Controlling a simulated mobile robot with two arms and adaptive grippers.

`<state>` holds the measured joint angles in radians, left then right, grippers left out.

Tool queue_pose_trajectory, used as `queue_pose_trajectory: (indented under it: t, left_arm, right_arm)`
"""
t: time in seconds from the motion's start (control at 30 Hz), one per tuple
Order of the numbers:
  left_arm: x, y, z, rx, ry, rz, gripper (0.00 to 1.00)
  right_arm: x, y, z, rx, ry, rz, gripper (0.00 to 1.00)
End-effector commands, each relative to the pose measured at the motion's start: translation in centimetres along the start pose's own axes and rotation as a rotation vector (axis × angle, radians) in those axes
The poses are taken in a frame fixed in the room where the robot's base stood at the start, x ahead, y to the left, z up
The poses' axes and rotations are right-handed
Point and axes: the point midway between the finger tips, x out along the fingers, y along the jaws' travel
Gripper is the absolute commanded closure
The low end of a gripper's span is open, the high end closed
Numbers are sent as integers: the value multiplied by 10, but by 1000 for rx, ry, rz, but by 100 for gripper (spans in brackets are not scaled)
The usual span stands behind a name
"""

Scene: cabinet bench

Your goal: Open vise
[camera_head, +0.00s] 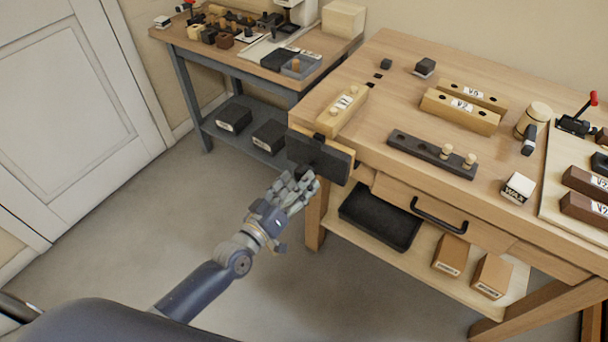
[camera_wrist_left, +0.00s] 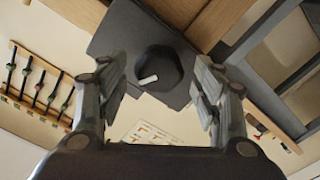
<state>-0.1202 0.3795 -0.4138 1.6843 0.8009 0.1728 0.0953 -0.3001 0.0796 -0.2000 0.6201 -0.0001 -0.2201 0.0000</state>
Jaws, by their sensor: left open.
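The vise (camera_head: 319,158) is a dark plate jaw with a wooden block behind it, on the left end of the workbench (camera_head: 385,72). My left gripper (camera_head: 303,182) is at the front of the vise, close to its dark jaw. In the left wrist view, a round dark knob (camera_wrist_left: 159,68) with a small white mark stands out from the dark jaw plate (camera_wrist_left: 120,38). The open fingers of my left gripper (camera_wrist_left: 163,90) are on either side of the knob, with gaps visible. Contact cannot be told. My right gripper is not in view.
A wooden block (camera_head: 342,110) lies on the bench just behind the vise. A drawer with a black handle (camera_head: 438,216) and a lower shelf with a black tray (camera_head: 378,220) are right of my arm. A second bench (camera_head: 265,72) stands behind; the floor at left is clear.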

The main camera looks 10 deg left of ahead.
Motion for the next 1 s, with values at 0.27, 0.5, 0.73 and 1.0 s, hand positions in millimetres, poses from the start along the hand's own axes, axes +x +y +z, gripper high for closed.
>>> queue_pose_trajectory:
  t: [0.27,0.5,0.73,1.0]
  left_arm:
    - [-23,1,0,2,-2,0,40]
    - [-42,0,0,0,-3,0,40]
    - [-55,1,0,0,-1,1,40]
    - [-55,1,0,0,0,1,40]
  right_arm:
    - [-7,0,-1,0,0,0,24]
    - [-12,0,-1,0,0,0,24]
    - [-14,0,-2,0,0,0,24]
    - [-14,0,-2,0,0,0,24]
